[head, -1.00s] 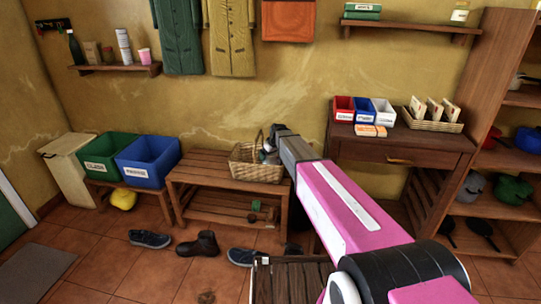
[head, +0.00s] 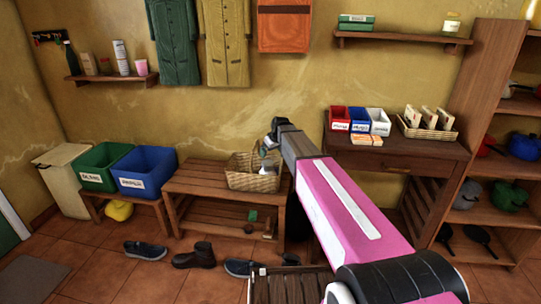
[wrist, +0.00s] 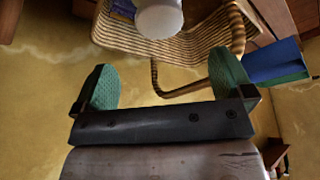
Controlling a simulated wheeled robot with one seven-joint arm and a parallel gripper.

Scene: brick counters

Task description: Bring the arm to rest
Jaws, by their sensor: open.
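My arm reaches out over the room, and my gripper (head: 270,140) is above the wicker basket (head: 252,181) on the wooden bench (head: 210,185). In the wrist view my gripper (wrist: 165,70) has its two green-padded fingers wide apart with nothing between them. The basket (wrist: 190,50) lies beyond the fingertips there, with its handle curving close by the right finger; whether they touch I cannot tell. A white rounded object (wrist: 160,18) is in the basket, apart from the fingers.
A green bin (head: 98,180) and a blue bin (head: 144,185) stand left of the bench. A desk (head: 400,150) with small red, blue and white boxes is to the right, beside an open shelf unit (head: 480,90). Shoes (head: 195,257) lie on the tiled floor.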

